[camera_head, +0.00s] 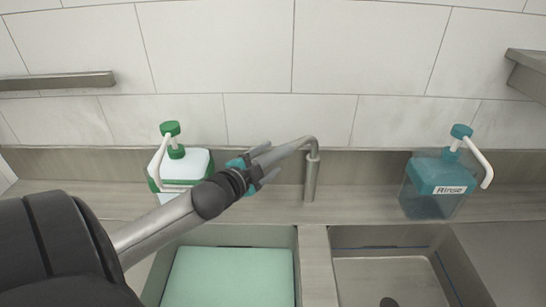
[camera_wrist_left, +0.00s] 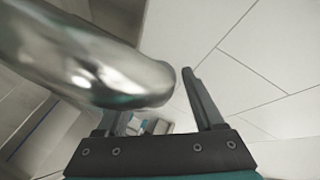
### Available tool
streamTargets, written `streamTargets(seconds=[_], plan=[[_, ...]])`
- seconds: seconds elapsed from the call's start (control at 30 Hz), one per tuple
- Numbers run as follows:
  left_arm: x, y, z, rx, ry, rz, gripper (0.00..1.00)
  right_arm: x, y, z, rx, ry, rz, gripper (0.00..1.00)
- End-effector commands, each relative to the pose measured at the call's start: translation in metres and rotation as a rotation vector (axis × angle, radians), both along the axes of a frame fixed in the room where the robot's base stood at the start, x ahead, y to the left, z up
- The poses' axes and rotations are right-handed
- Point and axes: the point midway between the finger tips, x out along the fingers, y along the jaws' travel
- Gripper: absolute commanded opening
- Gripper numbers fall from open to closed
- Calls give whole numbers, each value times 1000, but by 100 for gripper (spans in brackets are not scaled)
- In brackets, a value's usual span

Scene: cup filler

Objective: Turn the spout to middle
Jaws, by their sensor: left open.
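The metal spout (camera_head: 290,148) rises from the ledge behind the divider between the two sinks. Its upper part bends over and points left and toward the viewer, over the left sink side. My left gripper (camera_head: 268,163) is open at the free end of the spout, with its fingers pointing right toward the upright pipe. In the left wrist view the spout (camera_wrist_left: 95,65) is large and close, crossing from the upper left in front of the left finger. The right finger (camera_wrist_left: 205,98) stands clear beside its end. Contact cannot be told. My right gripper is out of view.
A green-topped soap bottle (camera_head: 199,162) stands behind my left wrist. A blue bottle marked Rinse (camera_head: 420,204) stands right of the spout. The left sink holds a green board (camera_head: 230,278); the right sink (camera_head: 385,270) is empty. A tiled wall (camera_head: 370,45) is behind.

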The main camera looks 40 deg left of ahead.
Motion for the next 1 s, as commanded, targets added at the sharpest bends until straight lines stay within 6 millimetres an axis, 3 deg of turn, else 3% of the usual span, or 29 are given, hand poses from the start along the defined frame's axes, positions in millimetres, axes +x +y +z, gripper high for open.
streamTargets(seconds=[0.3, 0.63, 1.0], plan=[[21, 3, -4, -1, -1, -1, 69, 1, 0, -1, 0, -1, 0, 0], [22, 3, -5, 0, 0, 0, 69, 1, 0, -1, -1, -1, 0, 0], [22, 3, -5, 0, 0, 0, 28, 1, 0, -1, -1, 0, 0, 0]])
